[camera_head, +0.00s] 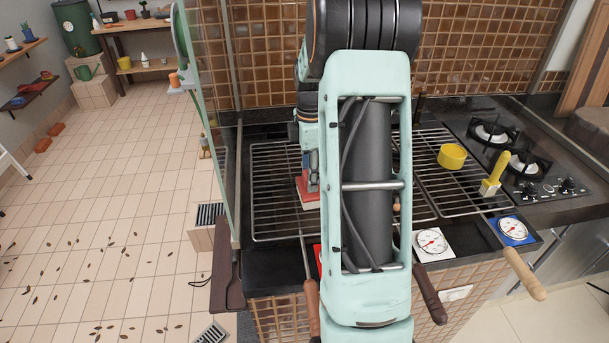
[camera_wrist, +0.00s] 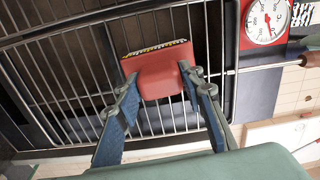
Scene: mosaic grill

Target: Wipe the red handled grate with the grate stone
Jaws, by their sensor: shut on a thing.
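The grate stone, a red block (camera_wrist: 158,76) with a speckled dark-and-yellow edge, is held between the fingertips of my gripper (camera_wrist: 160,82) in the wrist view. The stone also shows in the head view (camera_head: 307,192), over the left grate (camera_head: 268,190), partly hidden by my arm. It lies over or on the bars; I cannot tell whether it touches them. The left grate also fills much of the wrist view (camera_wrist: 60,70). A brown handle (camera_head: 312,300) is at its front. A dark reddish-brown handle (camera_head: 430,295) sticks out further right. My arm hides the middle of the grill.
A yellow bowl (camera_head: 452,156) and a yellow-handled brush-like tool (camera_head: 494,175) are on the right grate (camera_head: 430,150). A light wooden handle (camera_head: 524,274) sticks out at front right. A red gauge (camera_wrist: 264,20) is beside the left grate. A glass panel (camera_head: 205,130) stands left.

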